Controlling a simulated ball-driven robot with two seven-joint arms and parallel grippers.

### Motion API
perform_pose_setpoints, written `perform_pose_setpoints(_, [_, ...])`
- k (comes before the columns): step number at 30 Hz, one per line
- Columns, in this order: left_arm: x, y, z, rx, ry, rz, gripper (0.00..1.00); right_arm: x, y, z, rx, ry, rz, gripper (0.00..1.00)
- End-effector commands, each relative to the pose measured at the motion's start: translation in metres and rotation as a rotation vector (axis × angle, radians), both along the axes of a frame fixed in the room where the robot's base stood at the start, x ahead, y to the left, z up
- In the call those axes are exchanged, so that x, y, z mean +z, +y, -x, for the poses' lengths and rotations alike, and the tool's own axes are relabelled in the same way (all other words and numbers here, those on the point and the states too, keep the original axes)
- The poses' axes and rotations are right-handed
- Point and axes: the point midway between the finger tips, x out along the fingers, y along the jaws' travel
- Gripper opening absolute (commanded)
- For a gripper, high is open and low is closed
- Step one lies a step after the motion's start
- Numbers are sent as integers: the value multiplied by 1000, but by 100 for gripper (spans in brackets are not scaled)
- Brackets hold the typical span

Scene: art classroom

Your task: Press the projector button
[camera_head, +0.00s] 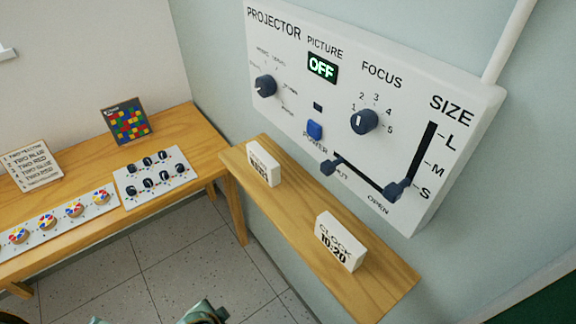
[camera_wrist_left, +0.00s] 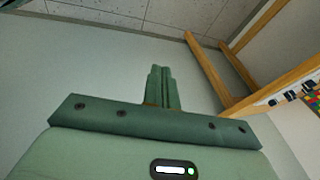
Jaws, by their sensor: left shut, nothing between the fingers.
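The white projector panel (camera_head: 270,105) hangs on the wall at the upper right of the head view. Its blue power button (camera_head: 314,130) sits above the word POWER. The small display (camera_head: 322,67) reads OFF in green. My left gripper (camera_wrist_left: 162,72) shows in the left wrist view with its green fingers together and nothing between them. It is clear of the panel, with bare wall and floor behind it. A green part of my own body (camera_head: 203,311) shows at the bottom edge of the head view. My right gripper is not in view.
A wooden shelf (camera_head: 300,238) below the panel holds two white blocks, one reading CLOCK 10:20 (camera_head: 340,241). Panel knobs (camera_head: 364,121) and sliders (camera_head: 400,190) surround the button. A wooden table (camera_head: 95,145) with control boards stands left. Tiled floor (camera_head: 165,265) is clear between.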

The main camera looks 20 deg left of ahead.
Motion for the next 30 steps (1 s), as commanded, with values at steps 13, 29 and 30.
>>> perform_pose_setpoints(13, [207,-50,-76,14,-347,239,0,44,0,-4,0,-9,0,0])
perform_pose_setpoints(29, [428,-161,-130,356,-730,1608,0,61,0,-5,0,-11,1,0])
perform_pose_setpoints(30, [441,-157,-134,437,-734,1758,0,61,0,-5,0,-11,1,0])
